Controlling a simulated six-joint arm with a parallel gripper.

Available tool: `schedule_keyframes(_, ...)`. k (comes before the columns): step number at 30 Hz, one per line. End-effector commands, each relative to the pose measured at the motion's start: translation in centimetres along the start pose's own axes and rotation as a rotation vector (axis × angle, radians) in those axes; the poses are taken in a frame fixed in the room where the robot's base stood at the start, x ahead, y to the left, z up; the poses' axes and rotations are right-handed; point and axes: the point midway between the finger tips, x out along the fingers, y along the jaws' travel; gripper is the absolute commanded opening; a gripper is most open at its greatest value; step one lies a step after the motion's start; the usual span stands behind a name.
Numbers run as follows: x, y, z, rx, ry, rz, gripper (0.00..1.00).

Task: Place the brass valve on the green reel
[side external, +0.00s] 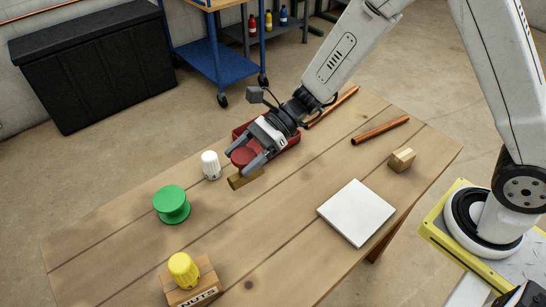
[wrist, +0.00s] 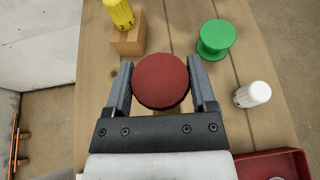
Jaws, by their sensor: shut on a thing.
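The brass valve (side external: 245,179) has a round red handwheel on top and a brass body. My gripper (side external: 249,162) is shut on it and holds it, seemingly above the table. The green reel (side external: 171,204) stands upright on the table, to the left of and nearer the camera than the valve. It also shows in the wrist view (wrist: 216,38), ahead and to the right of the valve. Nothing is on its top.
A white ribbed knob (side external: 210,165) stands between valve and reel. A yellow knob (side external: 183,269) sits on a wooden block labelled NUTS (side external: 203,292). A red tray (side external: 288,142) is behind my gripper. A white tile (side external: 356,212), small block (side external: 401,160) and copper pipes (side external: 380,130) lie right.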

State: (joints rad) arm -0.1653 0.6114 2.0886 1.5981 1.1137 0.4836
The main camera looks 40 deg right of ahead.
Motion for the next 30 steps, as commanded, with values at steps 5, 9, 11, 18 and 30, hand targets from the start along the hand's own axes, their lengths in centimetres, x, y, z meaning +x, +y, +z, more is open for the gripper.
schedule_keyframes(5, 2.3, -0.3, 4.5, -0.022, -0.003, 0.036, 0.00)
schedule_keyframes(9, 3.5, -0.2, 7.0, -0.026, -0.005, 0.055, 0.00)
schedule_keyframes(11, 3.8, -0.2, 7.7, -0.027, -0.006, 0.058, 0.00)
schedule_keyframes(18, 4.1, -0.2, 8.3, -0.026, -0.006, 0.062, 0.00)
schedule_keyframes(30, 6.3, -2.8, 7.6, -0.025, -0.006, 0.062, 0.00)
